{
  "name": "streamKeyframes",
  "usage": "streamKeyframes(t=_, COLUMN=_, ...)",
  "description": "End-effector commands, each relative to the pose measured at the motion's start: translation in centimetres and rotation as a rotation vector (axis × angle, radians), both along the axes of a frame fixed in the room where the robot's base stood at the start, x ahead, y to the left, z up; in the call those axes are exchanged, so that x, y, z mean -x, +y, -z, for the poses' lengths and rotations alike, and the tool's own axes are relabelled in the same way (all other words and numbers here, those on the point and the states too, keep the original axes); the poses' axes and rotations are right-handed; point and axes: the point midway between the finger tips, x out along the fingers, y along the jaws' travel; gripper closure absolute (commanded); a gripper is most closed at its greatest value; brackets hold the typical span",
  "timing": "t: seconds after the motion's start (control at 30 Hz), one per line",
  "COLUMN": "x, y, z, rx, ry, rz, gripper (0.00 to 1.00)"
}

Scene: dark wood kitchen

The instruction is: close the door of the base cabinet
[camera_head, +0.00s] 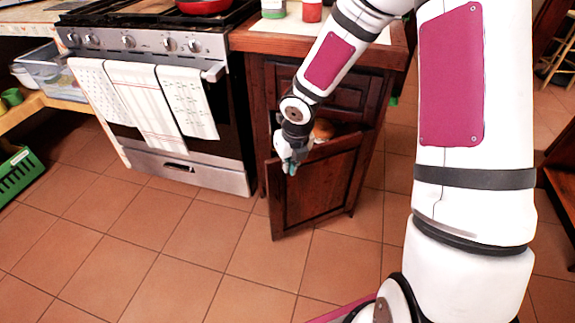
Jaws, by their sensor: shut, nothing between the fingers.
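The base cabinet (257,105) is dark wood and stands right of the stove. Its lower door (317,190) is partly open and swung out toward me, with its free edge at the left. A round tan item (323,128) shows inside, above the door's top edge. My gripper (290,166) is shut and empty, pointing down at the top left corner of the door. I cannot tell whether it touches the door. My arm hides part of the cabinet's upper front.
The stove (190,165) with towels on its handle stands left of the cabinet. A countertop (262,41) holds two jars above the cabinet. A green crate (18,172) lies at the far left. The tiled floor (170,250) in front is clear.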

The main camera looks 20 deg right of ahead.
Motion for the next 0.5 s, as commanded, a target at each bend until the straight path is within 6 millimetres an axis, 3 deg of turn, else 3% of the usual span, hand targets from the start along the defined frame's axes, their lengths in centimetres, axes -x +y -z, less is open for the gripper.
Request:
streamKeyframes(t=0.03, x=-0.3, y=0.1, z=1.3, rx=0.000, ry=0.001, rz=-0.002, gripper=1.00)
streamKeyframes(t=0.37, x=-1.5, y=0.2, z=6.5, rx=0.000, ry=0.002, rz=0.000, gripper=1.00)
streamKeyframes(t=0.5, x=-3.6, y=0.3, z=6.2, rx=-0.002, ry=-0.002, rz=0.003, gripper=1.00)
